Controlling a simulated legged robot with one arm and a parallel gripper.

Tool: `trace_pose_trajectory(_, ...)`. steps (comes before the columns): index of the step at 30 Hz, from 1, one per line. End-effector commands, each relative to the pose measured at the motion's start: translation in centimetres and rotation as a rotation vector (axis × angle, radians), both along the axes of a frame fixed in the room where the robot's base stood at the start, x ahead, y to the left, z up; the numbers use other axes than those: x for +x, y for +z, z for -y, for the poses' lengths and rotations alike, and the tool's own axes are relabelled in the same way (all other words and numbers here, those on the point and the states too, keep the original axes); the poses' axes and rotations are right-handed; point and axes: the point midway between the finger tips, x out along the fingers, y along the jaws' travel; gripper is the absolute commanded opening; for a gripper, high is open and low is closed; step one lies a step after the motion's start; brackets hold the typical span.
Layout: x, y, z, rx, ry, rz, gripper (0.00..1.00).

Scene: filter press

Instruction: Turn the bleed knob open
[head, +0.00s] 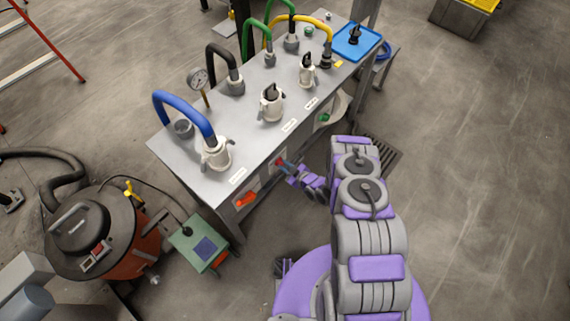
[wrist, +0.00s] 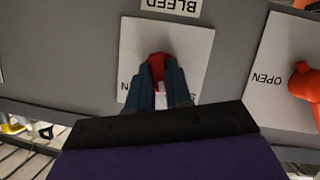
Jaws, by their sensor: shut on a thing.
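The bleed knob (wrist: 157,62) is red and sits on a white plate below a label reading BLEED in the wrist view, where the picture is upside down or tilted. My gripper (wrist: 160,72) has its blue fingers closed around the knob, covering much of it and part of the plate's lettering. In the head view my gripper (head: 284,164) reaches the front panel of the grey bench, at a small red knob (head: 279,161). The knob's exact turn angle is hard to tell behind the fingers.
An orange handle (wrist: 306,84) on a plate marked OPEN is beside the bleed plate; it also shows in the head view (head: 246,199). The grey bench (head: 205,180) carries hoses, fittings and a gauge (head: 198,79). An orange vacuum drum (head: 135,250) and green box (head: 199,243) stand at lower left.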

Motion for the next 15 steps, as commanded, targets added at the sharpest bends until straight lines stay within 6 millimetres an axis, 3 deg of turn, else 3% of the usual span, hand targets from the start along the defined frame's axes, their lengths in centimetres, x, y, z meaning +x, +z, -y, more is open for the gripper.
trace_pose_trajectory(15,0.41,-0.63,0.44,0.302,-0.001,-0.385,0.00)
